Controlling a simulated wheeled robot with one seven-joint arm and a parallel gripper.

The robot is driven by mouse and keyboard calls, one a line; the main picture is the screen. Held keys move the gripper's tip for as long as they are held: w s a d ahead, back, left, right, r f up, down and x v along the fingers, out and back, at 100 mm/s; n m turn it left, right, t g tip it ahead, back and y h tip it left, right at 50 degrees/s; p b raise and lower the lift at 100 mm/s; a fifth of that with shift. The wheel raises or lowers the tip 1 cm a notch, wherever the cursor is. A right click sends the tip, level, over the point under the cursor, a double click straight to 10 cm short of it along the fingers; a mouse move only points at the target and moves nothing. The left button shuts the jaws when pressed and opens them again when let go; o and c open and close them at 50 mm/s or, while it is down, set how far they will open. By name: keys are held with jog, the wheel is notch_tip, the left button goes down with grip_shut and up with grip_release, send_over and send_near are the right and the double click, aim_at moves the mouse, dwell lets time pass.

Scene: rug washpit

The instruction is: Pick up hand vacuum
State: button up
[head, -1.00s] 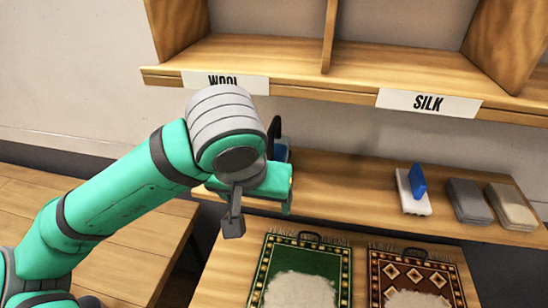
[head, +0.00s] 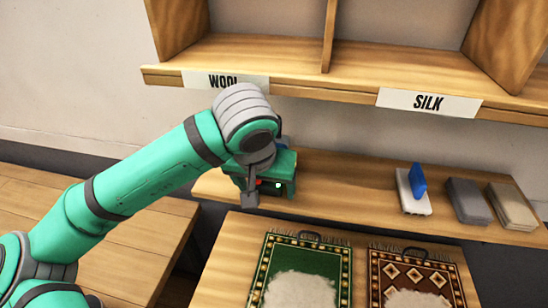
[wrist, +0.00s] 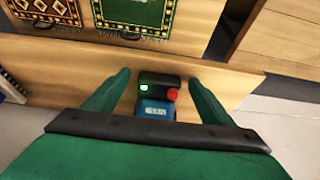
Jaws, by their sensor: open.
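The hand vacuum shows in the wrist view as a blue and black body (wrist: 156,107) with a lit green spot and a red button. It lies on the wooden ledge between the two green fingers of my gripper (wrist: 160,78). The fingers are apart, one on each side of it, and do not visibly close on it. In the head view my gripper (head: 262,182) is over the left part of the ledge and hides most of the vacuum; its dark end (head: 278,187) with the lights and a bit of blue show past it.
Wooden ledge (head: 345,185) is clear to the right up to a white block with a blue piece (head: 413,190), then grey (head: 468,201) and beige (head: 512,205) stacks. Green (head: 305,265) and brown (head: 418,275) rugs lie in front. Shelf with WOOL and SILK labels (head: 430,102) overhangs behind.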

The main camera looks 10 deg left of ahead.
jog(key=c, duration=1.6)
jog(key=shift+r, duration=0.15)
